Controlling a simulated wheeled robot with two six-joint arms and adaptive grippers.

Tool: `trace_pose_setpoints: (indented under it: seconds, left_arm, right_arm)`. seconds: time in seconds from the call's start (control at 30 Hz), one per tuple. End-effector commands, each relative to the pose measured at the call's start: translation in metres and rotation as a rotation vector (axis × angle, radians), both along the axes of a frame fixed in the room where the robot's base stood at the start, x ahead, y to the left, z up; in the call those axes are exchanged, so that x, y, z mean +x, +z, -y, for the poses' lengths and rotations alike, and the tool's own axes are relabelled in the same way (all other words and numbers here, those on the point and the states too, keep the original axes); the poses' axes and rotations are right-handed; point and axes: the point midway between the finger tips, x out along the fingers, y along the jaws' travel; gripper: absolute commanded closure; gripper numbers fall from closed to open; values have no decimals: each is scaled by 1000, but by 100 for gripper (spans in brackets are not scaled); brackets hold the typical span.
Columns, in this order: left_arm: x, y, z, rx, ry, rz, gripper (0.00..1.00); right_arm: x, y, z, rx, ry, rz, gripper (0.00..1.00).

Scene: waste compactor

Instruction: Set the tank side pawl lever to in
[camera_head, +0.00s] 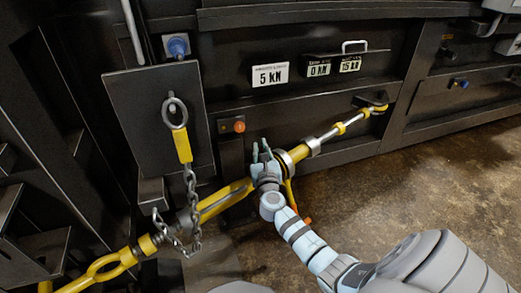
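A yellow ratchet turnbuckle (226,200) runs diagonally from lower left to upper right in front of the dark machine. A yellow handle (290,193) hangs below the ratchet, just right of the gripper. My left gripper is not in view.
A steel chain (190,205) hangs from a ring (174,112) on a dark plate (150,90) at left. The turnbuckle's right end hooks near a bracket (371,99). An orange button (239,127) and labels reading in kN are on the machine. The brown floor (420,180) at right is clear.

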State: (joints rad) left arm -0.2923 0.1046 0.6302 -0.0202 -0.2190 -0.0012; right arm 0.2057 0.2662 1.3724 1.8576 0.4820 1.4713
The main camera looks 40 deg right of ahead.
Motion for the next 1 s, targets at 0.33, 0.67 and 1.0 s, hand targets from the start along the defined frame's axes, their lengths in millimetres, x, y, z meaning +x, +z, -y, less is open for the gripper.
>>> trace_pose_setpoints:
  seconds: [0.33,0.67,1.0]
  left_arm:
    - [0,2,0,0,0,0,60]
    - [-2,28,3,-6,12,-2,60]
    - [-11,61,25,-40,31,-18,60]
  right_arm:
    - [0,0,1,11,1,-1,100]
    - [-1,4,12,144,0,2,100]
    - [-2,1,32,398,-1,12,100]
